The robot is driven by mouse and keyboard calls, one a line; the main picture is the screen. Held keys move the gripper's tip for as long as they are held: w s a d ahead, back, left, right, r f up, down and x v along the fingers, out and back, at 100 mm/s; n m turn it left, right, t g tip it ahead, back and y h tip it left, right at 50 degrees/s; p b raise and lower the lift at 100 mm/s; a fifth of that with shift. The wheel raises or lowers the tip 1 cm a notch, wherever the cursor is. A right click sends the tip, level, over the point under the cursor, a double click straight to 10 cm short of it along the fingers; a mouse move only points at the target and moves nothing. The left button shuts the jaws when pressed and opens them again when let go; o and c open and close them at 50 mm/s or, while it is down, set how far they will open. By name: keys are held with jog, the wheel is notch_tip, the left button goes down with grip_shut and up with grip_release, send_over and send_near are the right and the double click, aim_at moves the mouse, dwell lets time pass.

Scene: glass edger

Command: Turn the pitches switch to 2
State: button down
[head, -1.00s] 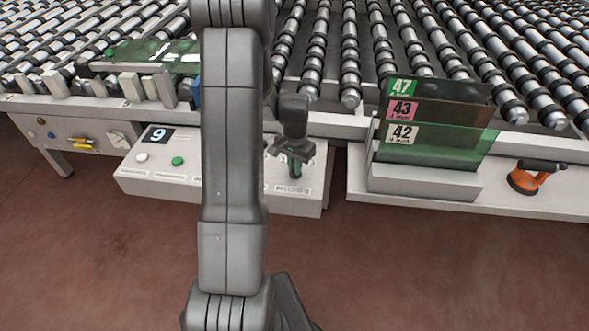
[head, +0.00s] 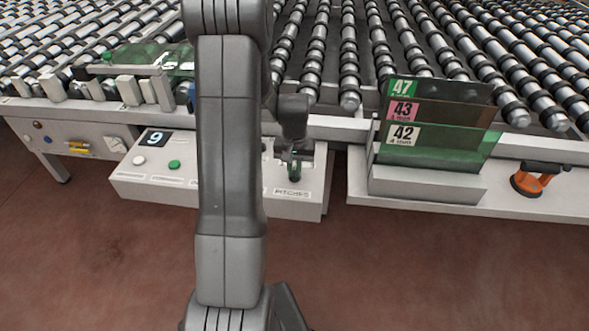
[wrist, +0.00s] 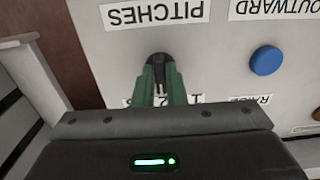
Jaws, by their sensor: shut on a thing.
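The pitches switch is a dark knob (wrist: 161,64) on the pale control panel (wrist: 220,50), beside the "PITCHES" label (wrist: 158,13), which appears upside down in the wrist view. My gripper (wrist: 161,80) has its green fingers on either side of the knob and is shut on it. The position numbers above the knob are partly covered by the fingers, and I cannot read which one the knob points at. In the head view my gripper (head: 294,176) is down at the right part of the control box (head: 230,198), and hides the knob there.
A blue button (wrist: 266,60) is close to the knob. The box also has a display reading 9 (head: 155,138), a white button (head: 139,160) and a green button (head: 174,164). A rack of glass panes (head: 430,135) and an orange suction lifter (head: 532,180) stand to the right.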

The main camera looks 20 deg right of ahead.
aim_at(294, 172)
jog(key=c, duration=1.5)
grip_release()
jog(key=shift+r, duration=0.1)
notch_tip(294, 172, up, 14)
jog(key=shift+f+b, duration=0.15)
jog(key=shift+b, duration=0.15)
jog(key=shift+f, duration=0.1)
notch_tip(294, 172, down, 14)
jog(key=shift+r+p, duration=0.1)
jog(key=shift+p, duration=0.2)
jog(key=shift+r, duration=0.1)
